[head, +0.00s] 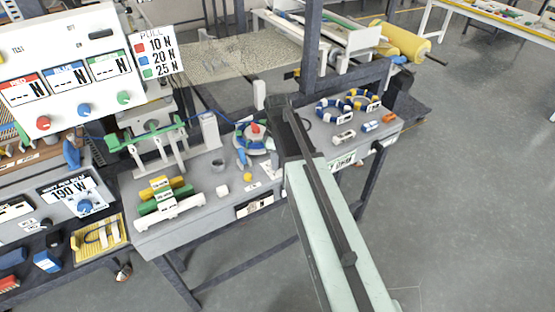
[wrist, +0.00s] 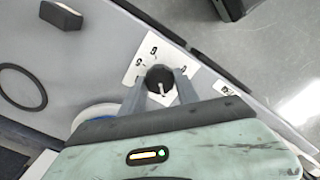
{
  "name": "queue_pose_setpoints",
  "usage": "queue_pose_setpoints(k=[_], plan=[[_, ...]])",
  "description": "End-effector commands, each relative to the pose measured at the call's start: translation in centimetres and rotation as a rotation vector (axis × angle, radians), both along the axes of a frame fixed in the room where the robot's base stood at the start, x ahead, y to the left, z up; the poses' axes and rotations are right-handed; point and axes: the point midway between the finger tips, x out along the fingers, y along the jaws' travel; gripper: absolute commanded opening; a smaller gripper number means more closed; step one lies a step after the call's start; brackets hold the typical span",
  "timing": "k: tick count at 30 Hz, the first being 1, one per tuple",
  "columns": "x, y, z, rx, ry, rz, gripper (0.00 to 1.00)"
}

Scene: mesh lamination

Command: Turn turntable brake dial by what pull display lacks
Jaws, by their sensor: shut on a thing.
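In the wrist view, my gripper (wrist: 160,84) is shut on a black dial (wrist: 158,75) with a pale pointer line. The dial sits on a white plate (wrist: 149,48) with small marks around it, hard to read. In the head view my arm hides the dial and my fingertips. The turntable (head: 239,138), with a red top, stands just left of my arm. The pull sign (head: 155,54) lists red 10 N, blue 20 N, green 25 N. The display panel (head: 85,37) has red (head: 25,88), blue (head: 68,75) and green (head: 109,65) windows, which appear to show dashes before N.
The grey bench (head: 205,185) holds yellow and green rollers (head: 160,195) at its front left. Blue, yellow and white rings (head: 330,108) and small parts lie right of my arm. A unit reading 190 W (head: 70,193) stands at left.

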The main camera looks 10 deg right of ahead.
Motion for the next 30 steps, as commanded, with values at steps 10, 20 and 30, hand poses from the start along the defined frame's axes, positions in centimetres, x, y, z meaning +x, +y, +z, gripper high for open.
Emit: queue_pose_setpoints(k=[10,20,30], plan=[[0.1,-0.1,0.0,-0.002,-0.002,-0.001,0.59],[0.1,0.0,1.3,-0.002,-0.001,-0.001,0.59],[0.1,0.0,7.3,-0.002,-0.002,-0.001,0.59]])
